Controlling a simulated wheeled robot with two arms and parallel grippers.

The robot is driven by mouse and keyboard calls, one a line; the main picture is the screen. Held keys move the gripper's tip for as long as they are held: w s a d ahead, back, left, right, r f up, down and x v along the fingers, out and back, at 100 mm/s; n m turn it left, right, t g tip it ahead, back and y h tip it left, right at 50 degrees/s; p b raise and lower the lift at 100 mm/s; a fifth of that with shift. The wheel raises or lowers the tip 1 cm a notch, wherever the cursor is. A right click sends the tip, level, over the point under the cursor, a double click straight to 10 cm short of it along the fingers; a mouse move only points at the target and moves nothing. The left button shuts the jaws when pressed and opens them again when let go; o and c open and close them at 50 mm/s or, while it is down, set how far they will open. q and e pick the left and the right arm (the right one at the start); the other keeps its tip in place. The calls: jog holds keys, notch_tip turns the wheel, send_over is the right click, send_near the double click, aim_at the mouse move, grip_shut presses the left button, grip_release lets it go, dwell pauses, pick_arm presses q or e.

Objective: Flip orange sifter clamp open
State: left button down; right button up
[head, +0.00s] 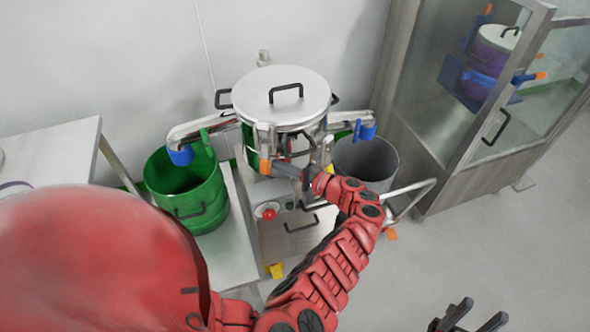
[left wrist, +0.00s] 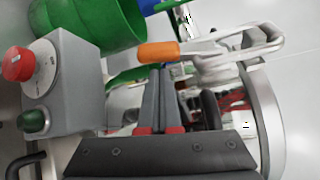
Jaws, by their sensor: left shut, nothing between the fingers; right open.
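The round steel sifter (head: 282,98) has a flat lid with a black handle. Its clamp, a metal lever with an orange tip (head: 265,165), hangs down the front side. The clamp's orange tip also shows in the left wrist view (left wrist: 158,52), with its metal loop to the right. My left gripper (head: 277,166) is shut and empty, its fingertips right beside the orange tip. In the left wrist view the closed fingers (left wrist: 162,70) end at the orange tip's edge; I cannot tell whether they touch. My right gripper (head: 472,322) is open, low at the bottom right, far from the sifter.
A green bucket (head: 186,205) stands left of the sifter and a grey bin (head: 366,160) right of it. A control box with a red button (head: 268,211) sits below the clamp. A glass-doored cabinet (head: 470,110) stands at right. Floor at lower right is clear.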

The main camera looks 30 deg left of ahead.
aim_at(266, 167)
pick_arm(q)
jog(key=shift+a, duration=0.65)
jog(key=s+m+p, duration=0.1)
jog(key=p, duration=0.2)
jog(key=s+r+m+h+p, duration=0.1)
jog(key=m+p, duration=0.1)
jog(key=p, duration=0.1)
jog(key=s+d+m+g+p, duration=0.1)
jog(key=p, duration=0.2)
jog(key=shift+r+m+h, duration=0.25)
jog(key=shift+m+h, duration=0.05)
jog(key=shift+m, duration=0.1)
jog(key=shift+s+d+r+m+g+h+p, duration=0.15)
jog(key=shift+s+r+m+g+h, duration=0.3)
jog(key=shift+r+m, duration=0.65)
jog(key=shift+s+d+r+m+g+h+p, duration=0.15)
jog(key=shift+s+r+m+g, duration=0.3)
jog(key=shift+r+m+g, duration=0.65)
jog(key=shift+s+d+r+m+g+h+p, duration=0.1)
jog(key=shift+s+r+m+g+h, duration=0.3)
jog(key=shift+r+m, duration=0.75)
jog(key=shift+f+m, duration=0.2)
jog(key=shift+m, duration=0.05)
